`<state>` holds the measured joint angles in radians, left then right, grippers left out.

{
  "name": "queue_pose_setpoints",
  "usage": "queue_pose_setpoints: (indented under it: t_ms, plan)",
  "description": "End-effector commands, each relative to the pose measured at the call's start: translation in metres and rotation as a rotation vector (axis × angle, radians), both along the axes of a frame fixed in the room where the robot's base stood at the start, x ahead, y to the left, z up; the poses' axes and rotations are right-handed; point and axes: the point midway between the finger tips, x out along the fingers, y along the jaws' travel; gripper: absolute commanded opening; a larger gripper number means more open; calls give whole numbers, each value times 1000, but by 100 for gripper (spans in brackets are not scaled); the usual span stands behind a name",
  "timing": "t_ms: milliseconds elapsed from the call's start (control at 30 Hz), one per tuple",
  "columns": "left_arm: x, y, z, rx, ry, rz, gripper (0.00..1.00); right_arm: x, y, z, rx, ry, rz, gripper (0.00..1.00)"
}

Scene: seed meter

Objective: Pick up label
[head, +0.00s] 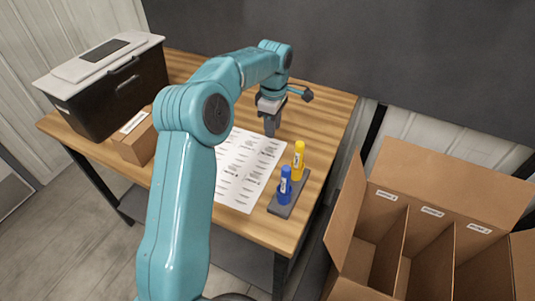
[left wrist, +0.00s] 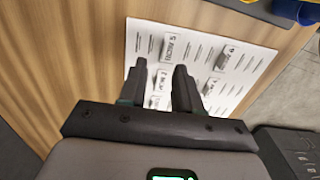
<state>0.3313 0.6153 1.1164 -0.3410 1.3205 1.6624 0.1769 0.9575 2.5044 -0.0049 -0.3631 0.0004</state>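A white sheet of labels (head: 236,188) lies flat on the wooden table, with printed lines and several small labels on it. It also shows in the left wrist view (left wrist: 199,39), where one label (left wrist: 168,47) is beyond my fingertips and another label (left wrist: 158,84) shows between my fingers. The print is too blurred to read surely. My left gripper (head: 271,131) points down over the sheet's far end; its fingers (left wrist: 159,72) are apart, with nothing visibly gripped. Whether the fingertips touch the sheet, I cannot tell. My right gripper is out of view.
A blue marker (head: 284,187) and a yellow marker (head: 298,161) stand in a dark holder (head: 286,208) right of the sheet. A small cardboard box (head: 134,145) and a black bin (head: 118,95) sit left. An open divided carton (head: 345,215) stands right of the table (head: 325,122).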

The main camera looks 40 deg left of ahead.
Motion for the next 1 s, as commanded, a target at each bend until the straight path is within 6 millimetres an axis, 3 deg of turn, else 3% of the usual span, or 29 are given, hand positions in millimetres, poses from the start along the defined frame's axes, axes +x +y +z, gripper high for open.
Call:
queue_pose_setpoints:
  t_ms: [533, 833, 867, 900, 967, 1000]
  plan:
    - [-8, 2, -69, -2, 6, 1, 33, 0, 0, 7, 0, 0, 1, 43]
    - [-7, 3, -78, -1, 2, 1, 33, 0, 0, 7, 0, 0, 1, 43]
    - [-7, 3, -78, -1, 2, 1, 30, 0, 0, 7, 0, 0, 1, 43]
    - [-7, 3, -78, -1, 2, 1, 17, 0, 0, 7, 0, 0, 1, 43]
    - [-7, 3, -77, -1, 2, 1, 0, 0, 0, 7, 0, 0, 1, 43]
    - [-6, 3, -77, -1, 2, 1, 0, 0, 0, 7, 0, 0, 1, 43]
